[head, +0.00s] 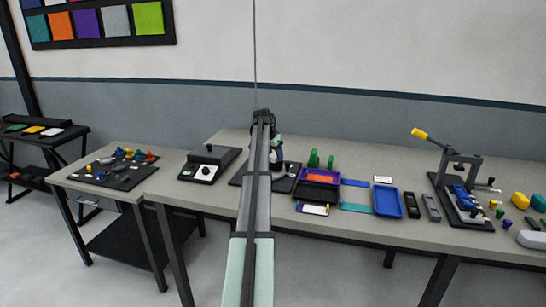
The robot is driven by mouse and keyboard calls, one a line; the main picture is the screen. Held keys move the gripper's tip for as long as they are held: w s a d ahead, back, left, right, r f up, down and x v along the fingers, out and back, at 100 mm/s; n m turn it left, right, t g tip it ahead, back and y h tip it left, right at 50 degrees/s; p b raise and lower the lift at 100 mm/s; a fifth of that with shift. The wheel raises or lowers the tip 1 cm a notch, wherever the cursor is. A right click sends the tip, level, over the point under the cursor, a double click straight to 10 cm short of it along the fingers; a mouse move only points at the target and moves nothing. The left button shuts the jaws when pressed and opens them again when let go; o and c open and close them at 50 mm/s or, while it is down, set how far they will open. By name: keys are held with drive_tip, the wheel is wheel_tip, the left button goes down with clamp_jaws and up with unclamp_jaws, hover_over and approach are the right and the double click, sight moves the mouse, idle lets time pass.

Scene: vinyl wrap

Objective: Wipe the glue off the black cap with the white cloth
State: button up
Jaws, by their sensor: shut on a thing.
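My arm stretches across the middle of the head view to the long grey workbench. My gripper (278,163) is small and partly hidden behind my own arm, low over a dark mat (286,185) on the bench. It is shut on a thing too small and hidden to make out. I cannot pick out the white cloth or the black cap with certainty. Small dark and pale shapes beside my gripper are too small to name.
Right of the mat are green upright parts (314,159), stacked trays (318,185), a blue tray (388,201) and a press with a yellow handle (421,134). Left are a dark box with a dial (208,161) and a side table (84,178) with small parts.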

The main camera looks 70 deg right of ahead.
sight(274, 164)
drive_tip(key=shift+d+f, duration=0.1)
drive_tip(key=shift+d, duration=1.25)
drive_tip(key=shift+a, duration=3.45)
drive_tip(key=shift+d+r, duration=0.2)
drive_tip(key=shift+r, duration=3.85)
